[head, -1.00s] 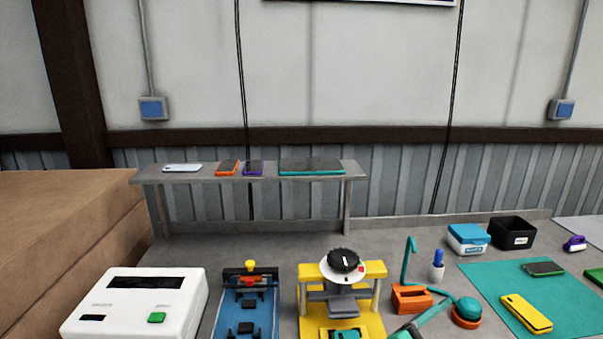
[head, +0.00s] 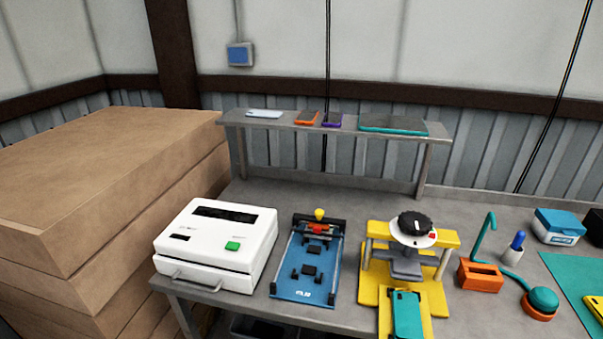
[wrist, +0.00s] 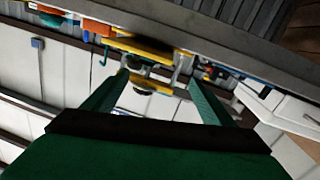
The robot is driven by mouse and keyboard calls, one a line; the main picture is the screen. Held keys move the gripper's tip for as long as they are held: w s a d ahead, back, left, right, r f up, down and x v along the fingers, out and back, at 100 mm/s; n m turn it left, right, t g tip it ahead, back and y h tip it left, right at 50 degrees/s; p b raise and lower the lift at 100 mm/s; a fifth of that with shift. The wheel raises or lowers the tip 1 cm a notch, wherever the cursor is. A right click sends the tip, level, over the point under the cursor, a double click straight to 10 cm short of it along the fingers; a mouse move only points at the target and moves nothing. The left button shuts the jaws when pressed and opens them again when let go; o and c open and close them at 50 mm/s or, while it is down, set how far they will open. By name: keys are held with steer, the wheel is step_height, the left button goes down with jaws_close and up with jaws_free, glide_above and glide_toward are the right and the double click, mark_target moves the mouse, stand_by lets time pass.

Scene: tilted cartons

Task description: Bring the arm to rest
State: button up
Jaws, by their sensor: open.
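My gripper (wrist: 160,85) shows in the wrist view as two green fingers spread apart, with nothing between them. Beyond the fingers, the bench appears tilted and upside down, with the yellow press (wrist: 140,47) past the gap. The gripper looks clear of the bench and its items. The arm does not show in the head view, so its overall pose is hidden there.
The grey bench (head: 350,190) holds a white machine (head: 215,245), a blue fixture (head: 305,285), the yellow press (head: 440,240) with a teal phone (head: 407,315), and an orange block (head: 480,277). A shelf (head: 285,126) stands behind. Stacked cartons (head: 90,180) stand at left.

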steer(key=s+a+f+n+y, duration=0.1)
steer(key=s+a+f+y, duration=0.2)
steer(key=s+a, duration=0.6)
steer(key=s+a+f+n+g+y, duration=0.1)
steer(key=s+a+f+y, duration=0.2)
steer(key=s+a, duration=0.6)
steer(key=v, duration=0.3)
steer(key=shift+s+f, duration=0.3)
steer(key=shift+s, duration=0.2)
steer(key=shift+w, duration=0.1)
steer(key=shift+c, duration=0.7)
